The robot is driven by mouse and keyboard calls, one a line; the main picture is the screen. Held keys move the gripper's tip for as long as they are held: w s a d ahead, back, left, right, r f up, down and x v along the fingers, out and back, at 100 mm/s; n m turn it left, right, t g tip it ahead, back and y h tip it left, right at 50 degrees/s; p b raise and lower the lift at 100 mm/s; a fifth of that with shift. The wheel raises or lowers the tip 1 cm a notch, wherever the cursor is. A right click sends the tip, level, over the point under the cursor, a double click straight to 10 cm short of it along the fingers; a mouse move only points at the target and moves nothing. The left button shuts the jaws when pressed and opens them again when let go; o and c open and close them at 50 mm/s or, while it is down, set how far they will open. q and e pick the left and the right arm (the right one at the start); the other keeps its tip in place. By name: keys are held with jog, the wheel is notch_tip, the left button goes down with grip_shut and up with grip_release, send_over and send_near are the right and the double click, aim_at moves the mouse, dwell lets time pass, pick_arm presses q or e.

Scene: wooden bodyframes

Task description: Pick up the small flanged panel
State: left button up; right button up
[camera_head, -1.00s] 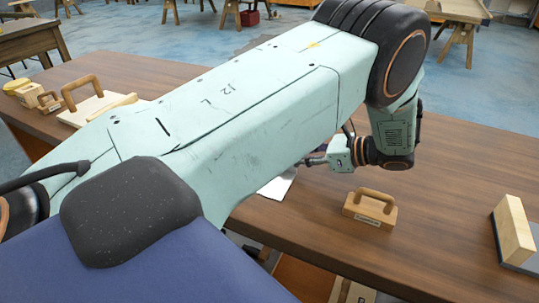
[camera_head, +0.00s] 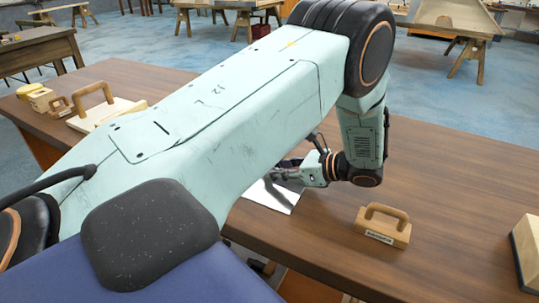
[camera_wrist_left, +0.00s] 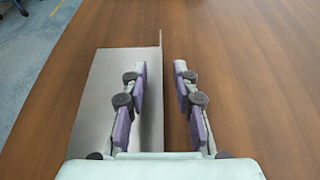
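The small flanged panel (camera_wrist_left: 95,95) is a flat light-grey sheet with a thin raised edge along its right side. In the head view the panel (camera_head: 268,197) lies on the wooden table, partly hidden by my left arm. My left gripper (camera_wrist_left: 159,72) is open, its two fingers apart in the left wrist view. The left finger is over the panel, the right finger is over bare wood, and the raised edge appears between them. In the head view my left gripper (camera_head: 287,172) is just above the panel. No contact can be made out. My right gripper is not in view.
A wooden block with a handle (camera_head: 383,226) stands on the table (camera_head: 455,190) to the right. Another wooden block (camera_head: 528,250) is at the right edge. Handled wooden pieces (camera_head: 95,104) lie at the far left. Bare table lies right of the panel.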

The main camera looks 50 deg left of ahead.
pick_arm(q)
jog(key=shift+w, duration=0.1)
grip_shut()
dwell(0.6)
